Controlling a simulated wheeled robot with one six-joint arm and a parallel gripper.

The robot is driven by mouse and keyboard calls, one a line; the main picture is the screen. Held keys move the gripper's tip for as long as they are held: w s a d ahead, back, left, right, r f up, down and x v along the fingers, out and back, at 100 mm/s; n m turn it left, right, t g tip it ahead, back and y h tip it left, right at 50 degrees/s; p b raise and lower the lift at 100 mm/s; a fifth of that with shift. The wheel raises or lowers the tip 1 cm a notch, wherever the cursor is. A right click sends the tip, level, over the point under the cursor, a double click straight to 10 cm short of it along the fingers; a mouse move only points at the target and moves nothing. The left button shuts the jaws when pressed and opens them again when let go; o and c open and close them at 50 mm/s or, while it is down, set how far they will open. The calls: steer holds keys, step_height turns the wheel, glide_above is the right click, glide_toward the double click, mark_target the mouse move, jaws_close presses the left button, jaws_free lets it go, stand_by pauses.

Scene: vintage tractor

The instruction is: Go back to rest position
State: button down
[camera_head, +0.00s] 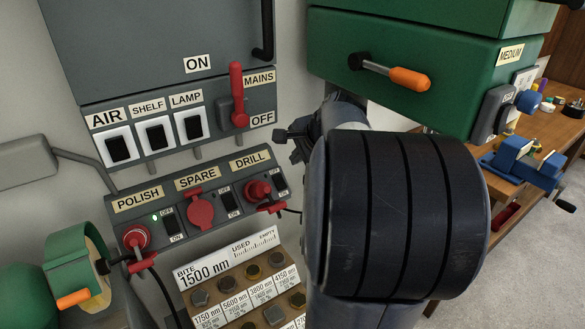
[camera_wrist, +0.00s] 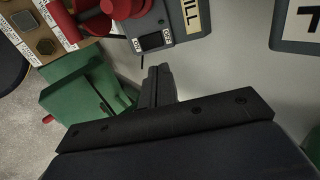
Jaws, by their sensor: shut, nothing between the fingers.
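My gripper (camera_head: 283,135) is shut and empty. In the head view it points left from behind my large dark arm joint, in front of the wall right of the lamp switch and above the drill socket. In the wrist view its closed fingers (camera_wrist: 155,85) stand up in the middle, close to the wall and below the drill switch (camera_wrist: 152,40). I see no contact with the panel, though depth is hard to judge. My arm hides much of the right middle of the head view.
The socket panel (camera_head: 190,172) has polish, spare and drill outlets, with a green light at polish. Above it are the air, shelf and lamp switches and the red mains lever (camera_head: 237,95), pointing up. A green machine (camera_head: 440,75) overhangs my arm. A workbench (camera_head: 550,130) stands right.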

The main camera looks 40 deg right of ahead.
steer(key=shift+s+r, duration=0.35)
steer(key=shift+r, duration=0.3)
